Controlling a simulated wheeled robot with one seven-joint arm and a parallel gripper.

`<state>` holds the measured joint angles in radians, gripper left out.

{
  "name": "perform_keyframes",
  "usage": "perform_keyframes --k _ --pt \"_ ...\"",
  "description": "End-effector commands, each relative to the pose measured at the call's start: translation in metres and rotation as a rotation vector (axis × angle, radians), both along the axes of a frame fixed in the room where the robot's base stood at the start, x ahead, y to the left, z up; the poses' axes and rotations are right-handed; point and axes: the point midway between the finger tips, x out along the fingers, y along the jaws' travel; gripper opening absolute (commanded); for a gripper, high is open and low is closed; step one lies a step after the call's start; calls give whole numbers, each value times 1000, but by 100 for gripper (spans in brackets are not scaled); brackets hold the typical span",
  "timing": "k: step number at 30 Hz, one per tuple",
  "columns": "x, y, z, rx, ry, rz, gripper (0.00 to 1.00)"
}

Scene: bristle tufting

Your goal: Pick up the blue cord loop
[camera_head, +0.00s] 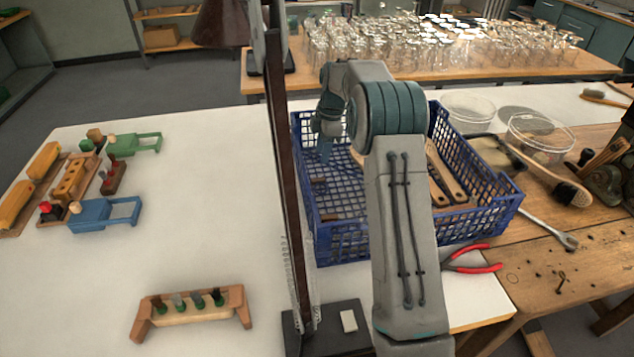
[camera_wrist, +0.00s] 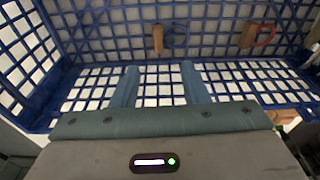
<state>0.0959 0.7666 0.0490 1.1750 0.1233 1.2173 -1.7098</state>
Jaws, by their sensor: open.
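The blue cord loop (camera_wrist: 180,29) shows in the wrist view near the top centre, beside a small wooden piece (camera_wrist: 157,40) that it seems attached to. It lies on the grid floor of the blue crate (camera_head: 345,246). My gripper (camera_wrist: 159,66) is open, its two teal fingers spread with nothing between them. In the wrist view the fingertips lie just below the loop and do not visibly touch it. In the head view my gripper (camera_head: 325,150) points down into the crate's left part. I cannot make out the loop there.
A similar wooden piece with a red-orange loop (camera_wrist: 265,36) lies to the right in the wrist view. Wooden-handled brushes (camera_head: 445,170) fill the crate's right side. Red-handled pliers (camera_head: 472,268) lie beside the crate. A dark upright post (camera_head: 285,170) stands left of the crate.

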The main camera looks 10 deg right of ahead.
Motion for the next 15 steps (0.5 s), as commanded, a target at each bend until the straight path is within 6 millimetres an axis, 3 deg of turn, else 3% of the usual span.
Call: perform_keyframes --k 4,15 --pt "-1 3 -29 0 4 -4 41" --pt "0 11 -63 -1 4 2 41"
